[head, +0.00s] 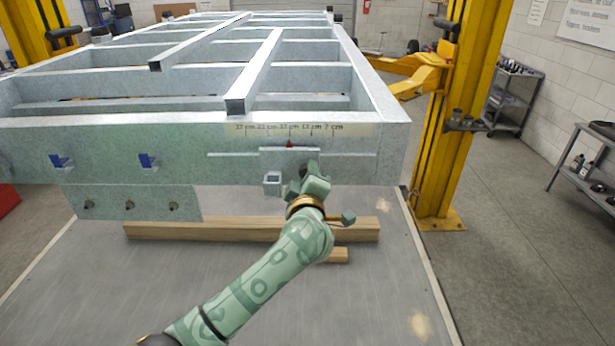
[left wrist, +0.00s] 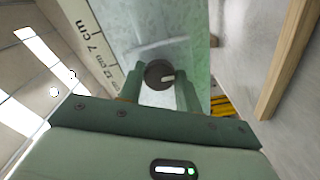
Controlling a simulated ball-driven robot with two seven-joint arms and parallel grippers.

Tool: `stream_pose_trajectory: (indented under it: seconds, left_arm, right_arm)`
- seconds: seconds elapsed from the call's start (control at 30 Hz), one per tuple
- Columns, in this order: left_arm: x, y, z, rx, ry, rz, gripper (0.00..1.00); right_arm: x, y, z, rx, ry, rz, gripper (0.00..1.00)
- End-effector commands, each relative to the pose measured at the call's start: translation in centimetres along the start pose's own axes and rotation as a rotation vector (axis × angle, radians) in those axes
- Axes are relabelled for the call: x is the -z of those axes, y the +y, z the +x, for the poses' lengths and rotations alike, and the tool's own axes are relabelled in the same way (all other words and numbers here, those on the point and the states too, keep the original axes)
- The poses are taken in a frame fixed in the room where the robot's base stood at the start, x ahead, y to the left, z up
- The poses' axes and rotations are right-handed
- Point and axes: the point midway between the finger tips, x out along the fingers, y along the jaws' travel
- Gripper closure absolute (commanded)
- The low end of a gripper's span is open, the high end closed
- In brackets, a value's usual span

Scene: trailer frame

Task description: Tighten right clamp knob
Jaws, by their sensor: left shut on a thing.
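The right clamp knob (left wrist: 158,75) is a dark round knob with a pale mark on its face, seen in the left wrist view. My left gripper (head: 313,180) is at the front beam of the trailer frame (head: 190,155), with its two green fingers on either side of the knob, shut on it. In the head view the gripper mostly hides the knob. The sliding clamp plate (head: 275,156) sits on the beam with a red pointer (head: 290,144) below the centimetre scale (head: 250,129). My right gripper is not in view.
A short square tube (head: 272,182) sticks out just left of the gripper. Two blue clips (head: 62,161) (head: 148,160) are on the beam further left. Wooden beams (head: 180,231) lie below the frame. A yellow lift post (head: 450,110) stands to the right.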

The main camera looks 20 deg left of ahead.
Motion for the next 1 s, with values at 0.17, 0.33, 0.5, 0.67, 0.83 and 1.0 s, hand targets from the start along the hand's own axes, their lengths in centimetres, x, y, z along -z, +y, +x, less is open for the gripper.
stream_pose_trajectory:
  seconds: [0.17, 0.33, 0.5, 0.67, 0.83, 1.0]
  left_arm:
    - [0.1, 0.0, 0.0, -0.001, 0.002, 0.002, 0.89]
    - [0.1, 0.0, 0.0, -0.001, 0.001, 0.001, 0.44]
    - [0.0, 0.0, 0.0, -0.001, 0.001, 0.001, 0.44]
    - [-0.1, -0.1, -1.0, -0.002, 0.000, 0.000, 0.44]
    - [-0.2, -0.2, -4.7, -0.002, -0.003, -0.002, 0.44]
    - [-0.2, -0.3, -9.5, 0.000, -0.002, -0.002, 0.44]
  right_arm:
    - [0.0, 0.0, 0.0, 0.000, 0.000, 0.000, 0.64]
    - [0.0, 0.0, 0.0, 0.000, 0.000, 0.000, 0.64]
    - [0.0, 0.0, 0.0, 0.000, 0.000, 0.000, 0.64]
    - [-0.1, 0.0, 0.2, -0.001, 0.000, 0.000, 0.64]
    - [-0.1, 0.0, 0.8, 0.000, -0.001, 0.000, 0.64]
    - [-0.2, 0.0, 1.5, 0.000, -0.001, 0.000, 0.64]
